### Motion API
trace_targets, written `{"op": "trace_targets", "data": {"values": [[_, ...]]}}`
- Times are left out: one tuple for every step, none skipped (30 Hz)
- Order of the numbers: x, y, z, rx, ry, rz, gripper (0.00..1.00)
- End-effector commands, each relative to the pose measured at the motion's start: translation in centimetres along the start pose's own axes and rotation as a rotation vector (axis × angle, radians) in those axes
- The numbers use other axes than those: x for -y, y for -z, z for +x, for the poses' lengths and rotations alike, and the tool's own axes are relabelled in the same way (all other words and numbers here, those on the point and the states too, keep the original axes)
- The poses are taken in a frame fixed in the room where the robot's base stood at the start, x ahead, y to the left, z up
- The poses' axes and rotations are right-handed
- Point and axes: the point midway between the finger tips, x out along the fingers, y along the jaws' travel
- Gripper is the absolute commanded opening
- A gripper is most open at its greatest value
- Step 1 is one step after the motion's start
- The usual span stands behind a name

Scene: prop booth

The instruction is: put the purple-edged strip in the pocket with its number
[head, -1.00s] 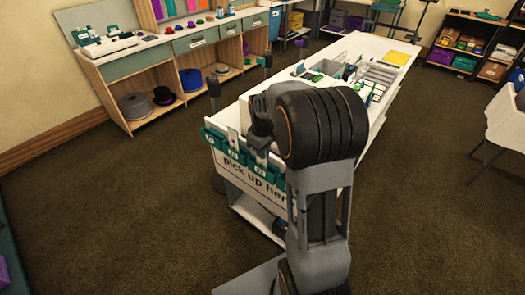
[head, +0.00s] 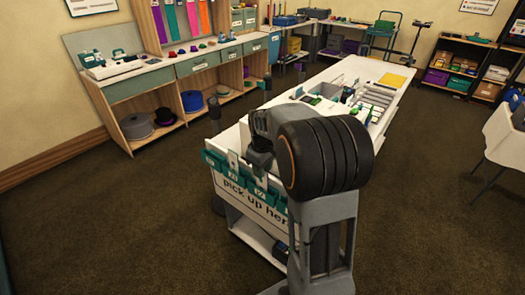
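A row of teal numbered pockets (head: 236,173) hangs on the front end of the white counter, above a board reading "pick up her…". The numbers are too small to read surely. A pale strip (head: 232,158) stands up out of one pocket left of my gripper; its edge colour cannot be made out. My gripper (head: 259,162) is a dark shape just above and in front of the pockets, largely hidden by my own arm. I cannot see its fingertips, whether it holds a strip, or any purple edge. Pockets on the right are covered by my arm.
The white counter (head: 362,72) runs back, with trays, small items and a yellow sheet (head: 393,80) on top. Shelving with hats and a cash register (head: 105,62) stands at the left. Dark posts (head: 214,112) stand beside the counter. Carpet is clear both sides.

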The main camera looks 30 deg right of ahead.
Motion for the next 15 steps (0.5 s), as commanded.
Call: {"op": "trace_targets", "data": {"values": [[0.0,0.1,-1.2,-0.003,-0.003,0.0,0.33],[-0.1,0.1,-1.9,-0.005,-0.004,0.0,0.33],[-0.1,0.1,-2.7,-0.005,-0.004,0.0,0.33],[0.0,0.0,-3.3,-0.004,-0.003,0.0,0.33],[0.0,0.1,-4.0,-0.004,-0.003,0.0,0.33],[0.0,0.1,-4.8,-0.004,-0.003,0.0,0.33],[0.0,0.1,-5.4,-0.004,-0.003,0.0,0.33],[0.0,0.0,-6.0,-0.004,-0.003,0.0,0.33],[0.0,0.0,-6.7,-0.003,-0.002,0.0,0.33],[0.0,0.1,-7.2,-0.003,-0.002,0.0,0.33],[0.0,0.1,-7.7,-0.003,-0.002,0.0,0.33],[0.0,0.0,-8.3,-0.003,-0.002,0.0,0.33],[0.0,0.0,-8.8,-0.003,-0.002,0.0,0.33],[0.0,0.0,-9.2,-0.002,-0.002,0.0,0.33],[0.0,0.0,-9.6,-0.002,-0.002,0.0,0.33]]}}
